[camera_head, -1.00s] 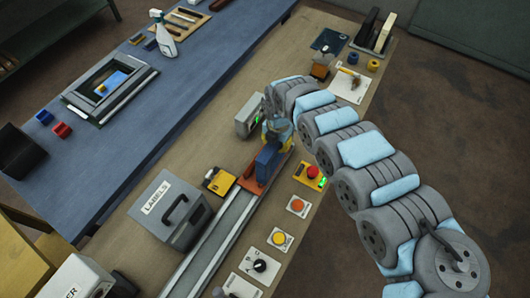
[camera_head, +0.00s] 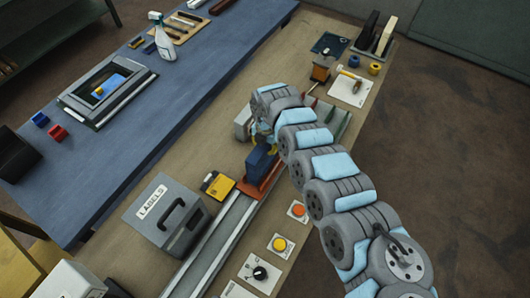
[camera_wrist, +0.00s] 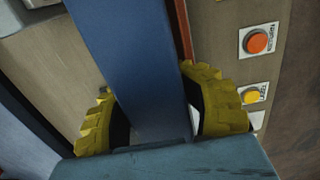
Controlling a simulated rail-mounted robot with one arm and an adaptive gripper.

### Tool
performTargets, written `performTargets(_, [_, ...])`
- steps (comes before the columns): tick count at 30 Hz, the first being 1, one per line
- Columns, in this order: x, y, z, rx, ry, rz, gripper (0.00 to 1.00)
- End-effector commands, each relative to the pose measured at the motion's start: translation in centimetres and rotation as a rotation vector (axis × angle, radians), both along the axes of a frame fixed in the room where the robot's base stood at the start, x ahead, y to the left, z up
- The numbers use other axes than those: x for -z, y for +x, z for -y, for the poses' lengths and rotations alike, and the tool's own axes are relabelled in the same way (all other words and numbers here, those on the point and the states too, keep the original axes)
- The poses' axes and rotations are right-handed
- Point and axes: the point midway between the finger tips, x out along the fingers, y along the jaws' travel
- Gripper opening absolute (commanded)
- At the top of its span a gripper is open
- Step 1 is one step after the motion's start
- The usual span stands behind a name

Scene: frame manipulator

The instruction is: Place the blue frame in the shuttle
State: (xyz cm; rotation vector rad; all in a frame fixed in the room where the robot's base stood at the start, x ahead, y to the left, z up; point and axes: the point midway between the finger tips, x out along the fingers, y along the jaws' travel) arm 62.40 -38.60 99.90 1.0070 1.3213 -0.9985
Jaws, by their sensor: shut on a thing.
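The blue frame (camera_head: 261,162) is upright at the orange-brown shuttle (camera_head: 262,187) on the rail. In the head view its lower edge meets the shuttle's outline; I cannot tell whether it is seated or slightly above. My gripper (camera_head: 262,136) is shut on the frame's upper part, partly hidden by my arm. In the wrist view, the yellow fingers of my gripper (camera_wrist: 152,118) press on both sides of the blue frame (camera_wrist: 122,50). A thin orange-red strip, likely the shuttle's edge (camera_wrist: 184,28), runs beside the frame. The frame's lower end is not clear.
A yellow device (camera_head: 218,185) stands close left of the shuttle. A grey LABELS box (camera_head: 168,218) is nearer, left of the rail (camera_head: 215,250). Button plates, including an orange button (camera_head: 298,209), lie right of it. A grey box (camera_head: 242,122) stands behind the gripper.

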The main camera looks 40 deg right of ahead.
Motion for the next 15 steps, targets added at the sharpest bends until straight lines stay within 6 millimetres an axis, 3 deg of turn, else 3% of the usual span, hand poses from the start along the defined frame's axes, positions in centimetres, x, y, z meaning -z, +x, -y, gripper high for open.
performTargets(7, [0.9,0.6,-0.2,-0.003,0.000,-0.002,0.00])
performTargets(15, [3.6,0.6,0.0,0.001,-0.001,0.000,0.00])
